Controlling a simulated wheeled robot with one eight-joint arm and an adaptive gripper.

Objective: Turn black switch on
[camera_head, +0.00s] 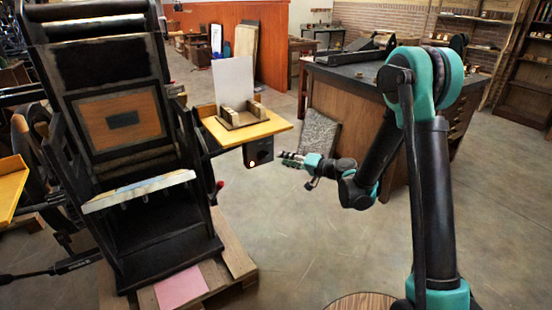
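A small black switch box (260,150) is below the right end of a yellow wooden shelf on the press. A small orange-white glow shows near the lower left of its face. My gripper (284,157) is just right of the box at about the same height in the picture, with its tips pointing left toward it. A narrow gap of floor seems to show between them, but I cannot tell the distance in depth. The fingers are too small to tell whether they are open or shut. No held thing is visible.
The tall black hand press (110,120) stands on a wooden pallet (235,255) at left. The yellow shelf (245,128) juts out above the box and bears a small wooden holder. A dark-topped cabinet (345,95) and a leaning grey panel (318,133) stand behind.

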